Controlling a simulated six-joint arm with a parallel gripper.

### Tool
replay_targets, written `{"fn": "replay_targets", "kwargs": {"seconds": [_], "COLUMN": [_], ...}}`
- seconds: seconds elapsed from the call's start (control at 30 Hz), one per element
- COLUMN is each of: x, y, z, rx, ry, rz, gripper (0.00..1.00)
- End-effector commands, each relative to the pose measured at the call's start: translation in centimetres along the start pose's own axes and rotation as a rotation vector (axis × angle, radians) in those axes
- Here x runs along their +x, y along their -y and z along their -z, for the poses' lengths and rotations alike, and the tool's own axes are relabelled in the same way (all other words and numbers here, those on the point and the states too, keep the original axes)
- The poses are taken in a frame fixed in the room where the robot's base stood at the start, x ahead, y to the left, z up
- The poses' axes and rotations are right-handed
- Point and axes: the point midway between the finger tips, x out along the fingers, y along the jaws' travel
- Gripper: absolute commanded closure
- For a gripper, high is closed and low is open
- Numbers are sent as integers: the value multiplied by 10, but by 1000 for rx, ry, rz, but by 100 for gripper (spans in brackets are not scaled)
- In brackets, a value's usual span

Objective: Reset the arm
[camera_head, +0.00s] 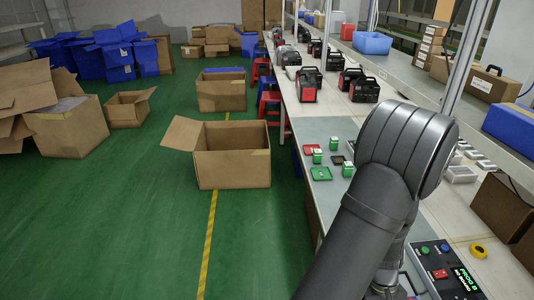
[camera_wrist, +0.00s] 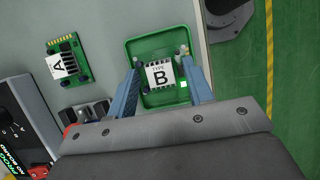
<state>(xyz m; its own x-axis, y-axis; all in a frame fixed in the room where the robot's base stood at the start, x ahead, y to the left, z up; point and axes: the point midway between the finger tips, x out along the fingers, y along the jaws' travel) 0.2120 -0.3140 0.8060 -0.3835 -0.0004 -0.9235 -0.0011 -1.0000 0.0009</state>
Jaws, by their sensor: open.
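My gripper (camera_wrist: 160,68) shows in the wrist view with its two blue-grey fingers apart. The fingers are on either side of a small part with a white label reading "TYPE B" (camera_wrist: 159,75). This part lies in a green tray (camera_wrist: 140,45), and I cannot tell whether the fingers touch it. A green board with a white "A" label (camera_wrist: 68,60) lies to the left of the tray. In the head view my arm covers the right middle of the bench, and my gripper is hidden.
A control box (camera_head: 440,272) with a lit display and buttons stands at the bench's near end. Small green and white parts (camera_head: 348,170), a red tray (camera_head: 312,148) and a green tray (camera_head: 320,174) lie left of my arm. An open carton (camera_head: 232,168) stands on the floor.

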Motion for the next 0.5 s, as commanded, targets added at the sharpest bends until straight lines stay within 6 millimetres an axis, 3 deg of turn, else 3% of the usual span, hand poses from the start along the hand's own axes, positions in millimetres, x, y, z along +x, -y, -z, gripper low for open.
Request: {"fn": "replay_targets", "kwargs": {"seconds": [0.2,0.5], "x": [-24,-33], "y": [0,0], "z": [-9,-13], "rx": [1,-1], "ry": [-2,-1], "rz": [-1,0], "gripper": [52,52]}}
